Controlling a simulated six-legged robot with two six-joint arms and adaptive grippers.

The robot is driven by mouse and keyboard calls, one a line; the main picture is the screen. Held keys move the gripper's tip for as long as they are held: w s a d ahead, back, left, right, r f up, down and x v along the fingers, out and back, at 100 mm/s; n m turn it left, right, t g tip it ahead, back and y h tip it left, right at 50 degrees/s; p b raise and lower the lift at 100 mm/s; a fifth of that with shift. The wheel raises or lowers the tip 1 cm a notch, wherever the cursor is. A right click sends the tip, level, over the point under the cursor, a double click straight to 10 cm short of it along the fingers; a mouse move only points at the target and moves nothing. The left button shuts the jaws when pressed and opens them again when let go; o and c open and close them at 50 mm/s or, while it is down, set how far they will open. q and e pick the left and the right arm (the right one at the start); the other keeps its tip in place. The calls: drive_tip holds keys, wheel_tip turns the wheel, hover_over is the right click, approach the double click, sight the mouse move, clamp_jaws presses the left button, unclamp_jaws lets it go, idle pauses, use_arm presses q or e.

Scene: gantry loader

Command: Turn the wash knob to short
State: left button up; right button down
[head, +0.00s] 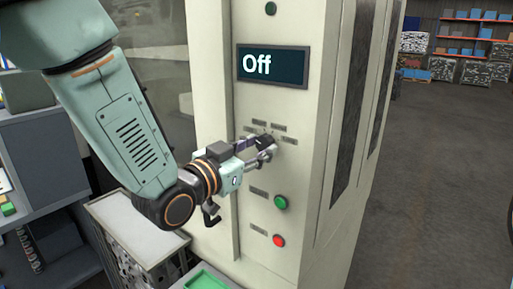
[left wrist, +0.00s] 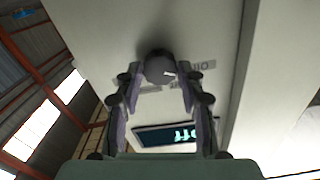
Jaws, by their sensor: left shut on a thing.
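The wash knob (head: 264,141) is a dark round knob on the pale machine panel, partly hidden by my fingers in the head view. It shows more fully in the left wrist view (left wrist: 159,66), with a white pointer mark towards the right of that picture. My left gripper (head: 266,147) is shut on the knob, one finger on each side of it. Small grey labels (head: 279,127) surround the knob, too small to read. The display (head: 272,67) above reads "Off". My right gripper is not in view.
A green button (head: 281,202) and a red button (head: 279,241) sit below the knob on the same panel. A small dark green round part (head: 271,8) is above the display. Open floor (head: 440,190) lies to the right, with shelves (head: 470,42) at the back.

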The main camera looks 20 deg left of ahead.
use_arm(q)
drive_tip(key=shift+d+r, duration=0.1)
drive_tip(key=shift+c, duration=0.6)
drive_tip(key=shift+w, duration=0.1)
drive_tip(key=shift+m, duration=0.3)
drive_tip(key=m+b, duration=0.3)
drive_tip(key=m, duration=0.1)
drive_tip(key=shift+r+m+b, duration=0.15)
drive_tip(key=shift+m+b, duration=1.65)
drive_tip(key=shift+m, duration=0.4)
